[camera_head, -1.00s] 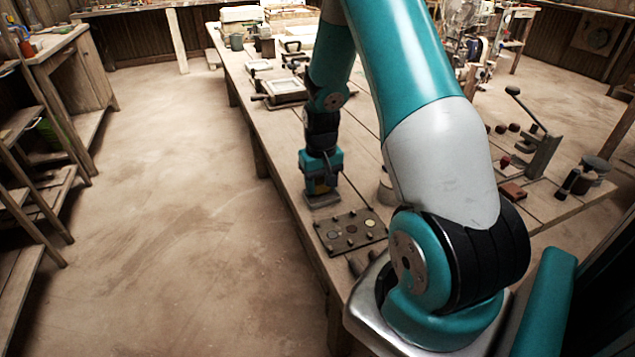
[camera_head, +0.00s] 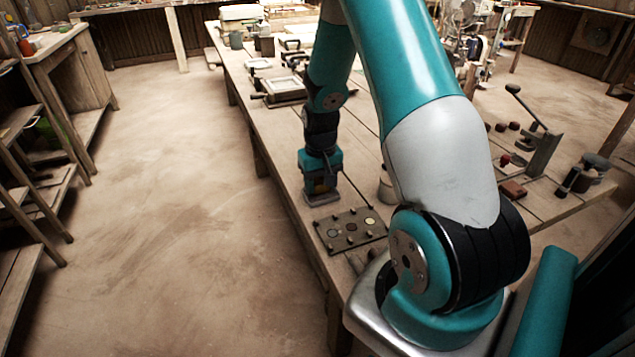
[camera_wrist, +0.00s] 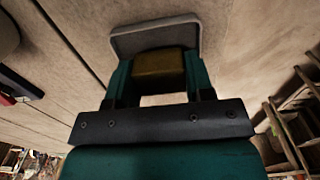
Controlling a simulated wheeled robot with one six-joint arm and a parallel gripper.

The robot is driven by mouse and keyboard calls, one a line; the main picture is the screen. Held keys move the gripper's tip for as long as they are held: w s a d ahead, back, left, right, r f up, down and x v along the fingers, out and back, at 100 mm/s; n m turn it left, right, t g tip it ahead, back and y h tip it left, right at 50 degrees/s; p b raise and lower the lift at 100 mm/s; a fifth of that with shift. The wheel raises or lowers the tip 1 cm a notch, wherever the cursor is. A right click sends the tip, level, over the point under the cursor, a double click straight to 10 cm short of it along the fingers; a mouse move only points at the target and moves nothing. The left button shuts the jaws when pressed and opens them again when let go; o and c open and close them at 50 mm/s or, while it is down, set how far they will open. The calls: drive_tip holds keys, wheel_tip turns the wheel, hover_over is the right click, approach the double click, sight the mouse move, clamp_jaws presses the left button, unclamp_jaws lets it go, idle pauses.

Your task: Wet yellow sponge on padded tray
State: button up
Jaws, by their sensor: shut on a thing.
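The yellow sponge (camera_wrist: 158,62) shows in the wrist view between the two teal fingers of my gripper (camera_wrist: 157,78). The fingers are shut on its sides. A grey tray with a raised rim (camera_wrist: 155,27) lies right at the sponge, on the wooden table; whether the sponge rests on it or hangs just above, I cannot tell. In the head view my gripper (camera_head: 321,185) points down over the tray (camera_head: 322,199) near the table's left edge. The sponge is mostly hidden there by the fingers.
A dark plate with round inserts and pegs (camera_head: 350,230) lies just in front of the tray. A grey cup (camera_head: 386,184) stands to the right. A lever press (camera_head: 540,150) and a red-brown block (camera_head: 512,190) are farther right. Framed moulds (camera_head: 284,91) lie farther back.

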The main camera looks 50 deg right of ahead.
sight(320, 181)
drive_tip(key=shift+f, duration=0.45)
idle(1.2)
drive_tip(key=shift+r, duration=0.15)
wheel_tip(320, 181, up, 7)
drive_tip(key=p, duration=0.6)
idle(0.8)
